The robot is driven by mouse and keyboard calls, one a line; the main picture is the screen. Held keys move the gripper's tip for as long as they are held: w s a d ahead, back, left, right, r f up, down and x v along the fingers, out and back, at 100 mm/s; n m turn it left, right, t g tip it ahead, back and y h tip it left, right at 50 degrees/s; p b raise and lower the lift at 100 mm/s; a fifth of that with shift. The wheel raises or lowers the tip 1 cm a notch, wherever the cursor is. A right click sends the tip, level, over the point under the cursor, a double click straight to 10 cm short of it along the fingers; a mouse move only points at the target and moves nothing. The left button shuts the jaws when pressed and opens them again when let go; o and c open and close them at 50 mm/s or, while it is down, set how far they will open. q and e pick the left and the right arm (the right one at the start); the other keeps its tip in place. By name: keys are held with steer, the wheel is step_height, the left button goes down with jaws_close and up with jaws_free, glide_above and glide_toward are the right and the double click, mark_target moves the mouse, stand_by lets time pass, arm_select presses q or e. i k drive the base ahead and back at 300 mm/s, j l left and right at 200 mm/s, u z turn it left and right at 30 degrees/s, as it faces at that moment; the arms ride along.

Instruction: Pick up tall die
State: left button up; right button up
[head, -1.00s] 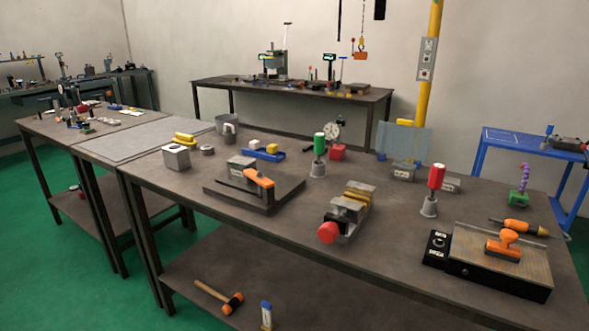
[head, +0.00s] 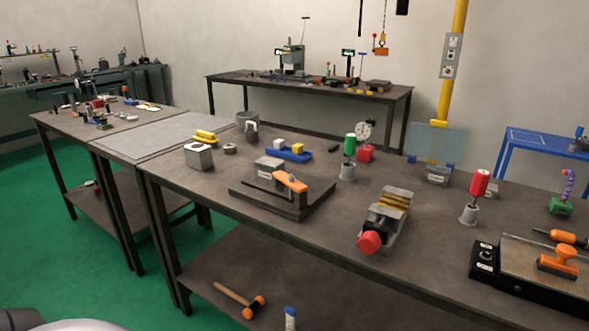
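I cannot tell for sure which thing is the tall die. Several small upright parts stand on the left table, too small to make out. A dark flat fixture (head: 282,196) with a grey block and an orange handle lies right of the metal block. Neither of my grippers is in view.
The front bench (head: 330,222) also bears a vise with a red knob (head: 383,220), a green-handled tool (head: 350,145), a red-handled tool (head: 479,183) and an orange-handled magnetic plate (head: 530,275). A hammer (head: 235,296) lies on the lower shelf. Green floor is clear at left.

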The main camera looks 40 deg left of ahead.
mark_target(264, 167)
steer(key=j+z, duration=0.2)
steer(key=j, duration=0.2)
steer(key=k+j+z, duration=0.2)
steer(key=j, duration=0.15)
steer(key=j+z, duration=0.25)
steer(key=j, duration=0.15)
steer(key=k+j+z, duration=0.2)
steer(key=j, duration=0.15)
steer(key=k+j, duration=0.1)
steer(key=j, duration=0.3)
steer(key=k+j+z, duration=0.1)
steer(key=j, duration=0.25)
steer(key=k+j, duration=0.15)
steer(key=j, duration=0.25)
steer(key=k+j, duration=0.15)
steer(key=j, duration=0.2)
steer(key=z, duration=0.05)
